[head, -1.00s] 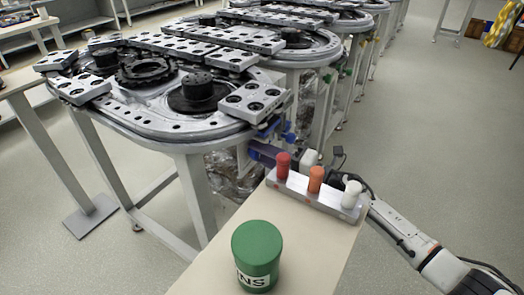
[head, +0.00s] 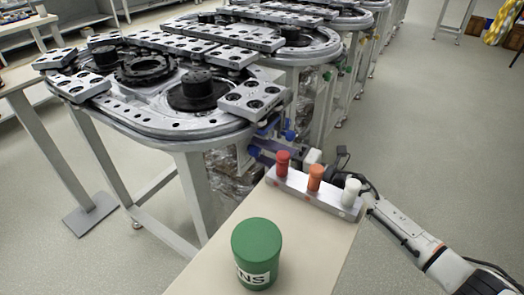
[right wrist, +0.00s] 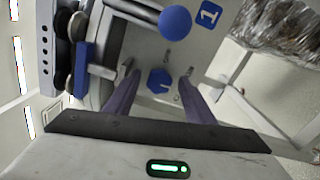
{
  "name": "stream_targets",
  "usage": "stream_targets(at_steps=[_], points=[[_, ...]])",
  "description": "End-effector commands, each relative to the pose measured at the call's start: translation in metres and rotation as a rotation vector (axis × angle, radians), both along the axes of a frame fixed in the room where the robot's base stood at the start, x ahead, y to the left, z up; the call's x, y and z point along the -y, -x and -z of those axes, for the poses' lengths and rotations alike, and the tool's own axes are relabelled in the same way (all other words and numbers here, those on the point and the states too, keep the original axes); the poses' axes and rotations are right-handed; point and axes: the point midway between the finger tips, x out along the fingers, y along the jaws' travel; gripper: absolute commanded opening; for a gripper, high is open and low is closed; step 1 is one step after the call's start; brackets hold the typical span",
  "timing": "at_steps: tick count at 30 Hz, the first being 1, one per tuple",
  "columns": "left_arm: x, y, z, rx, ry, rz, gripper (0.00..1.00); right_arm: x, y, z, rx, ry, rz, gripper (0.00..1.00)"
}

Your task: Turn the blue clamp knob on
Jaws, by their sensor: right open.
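A blue six-sided knob (right wrist: 160,80) shows on the grey front of the track unit in the right wrist view. A blue ball-shaped knob (right wrist: 175,20) is above it, beside a blue label marked 1. My right gripper (right wrist: 158,88) is open, its two purple fingers on either side of the six-sided knob in the picture. I cannot tell whether they touch it. In the head view my right gripper (head: 261,154) is at the near corner of the ring track (head: 150,118), partly hidden behind the peg block. Small blue knobs (head: 289,135) show just above it. My left gripper is not in view.
A grey block (head: 312,191) with red, orange and white pegs stands on the beige table (head: 318,245), close to my right arm. A green cylinder (head: 257,240) stands nearer on that table. Wrapped material hangs under the track. The floor to the right is open.

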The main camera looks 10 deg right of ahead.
Motion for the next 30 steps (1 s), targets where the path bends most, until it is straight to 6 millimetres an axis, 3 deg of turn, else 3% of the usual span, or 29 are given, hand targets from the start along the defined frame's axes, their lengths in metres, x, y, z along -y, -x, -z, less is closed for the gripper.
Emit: stream_targets(at_steps=[9, 15, 30], points=[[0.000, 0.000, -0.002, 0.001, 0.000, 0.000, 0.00, 0.044, 0.045, 0.001, -0.003, 0.003, 0.001, 0.49], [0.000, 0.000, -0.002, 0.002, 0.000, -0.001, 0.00, 0.061, 0.063, 0.001, -0.002, 0.001, -0.001, 0.49], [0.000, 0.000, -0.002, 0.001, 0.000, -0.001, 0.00, 0.064, 0.064, -0.001, 0.001, -0.001, 0.000, 0.49]])
